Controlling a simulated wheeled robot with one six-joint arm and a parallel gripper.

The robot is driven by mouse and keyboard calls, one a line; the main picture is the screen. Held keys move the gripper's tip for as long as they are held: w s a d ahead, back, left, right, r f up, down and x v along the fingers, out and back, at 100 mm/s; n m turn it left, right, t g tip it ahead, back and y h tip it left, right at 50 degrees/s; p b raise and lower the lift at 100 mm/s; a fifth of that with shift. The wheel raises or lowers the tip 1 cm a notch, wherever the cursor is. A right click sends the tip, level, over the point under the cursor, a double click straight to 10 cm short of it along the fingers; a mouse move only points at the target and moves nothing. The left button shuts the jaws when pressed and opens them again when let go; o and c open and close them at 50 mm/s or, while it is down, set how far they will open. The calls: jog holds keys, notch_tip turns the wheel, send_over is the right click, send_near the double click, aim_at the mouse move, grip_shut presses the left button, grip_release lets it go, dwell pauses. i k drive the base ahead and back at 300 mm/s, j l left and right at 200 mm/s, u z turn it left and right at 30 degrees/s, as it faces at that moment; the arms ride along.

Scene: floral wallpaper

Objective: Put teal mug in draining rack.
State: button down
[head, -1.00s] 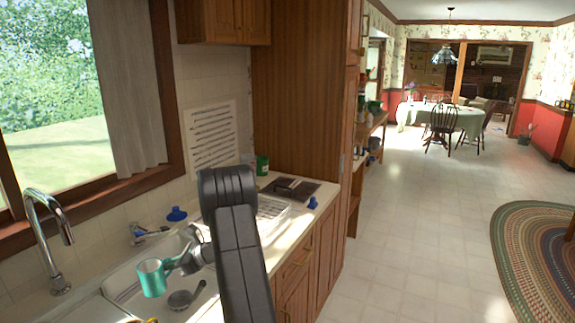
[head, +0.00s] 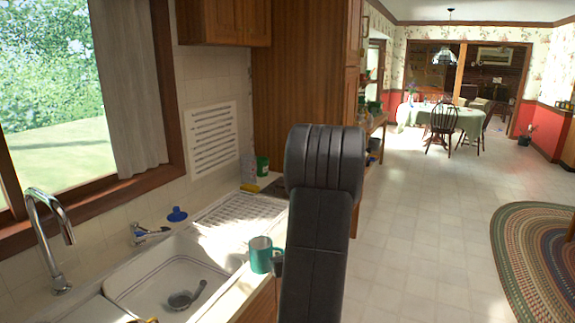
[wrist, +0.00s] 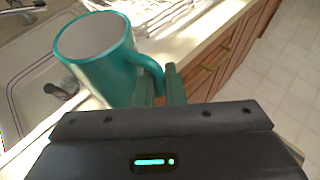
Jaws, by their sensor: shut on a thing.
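The teal mug (head: 261,256) is upright near the counter's front edge, right of the sink, in the head view. In the wrist view the mug (wrist: 97,55) is at upper left, with its handle toward my gripper (wrist: 160,88). My gripper is shut on the mug's handle. In the head view my gripper (head: 278,262) is mostly hidden behind my arm.
The sink (head: 165,275) holds a dark pan or strainer (head: 180,300). A chrome faucet (head: 48,235) rises at left. A blue item (head: 177,214) sits by the wall. A green container (head: 262,165) stands beyond the rack.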

aim_at(244, 230)
jog(key=i+l+u, duration=0.3)
jog(key=i, duration=0.25)
jog(key=i+l+u, duration=0.35)
jog(key=i+l, duration=0.15)
jog(key=l, duration=0.15)
jog(key=i+l+u, duration=0.3)
jog(key=l, duration=0.35)
jog(key=i+j, duration=0.05)
jog(key=i, duration=0.05)
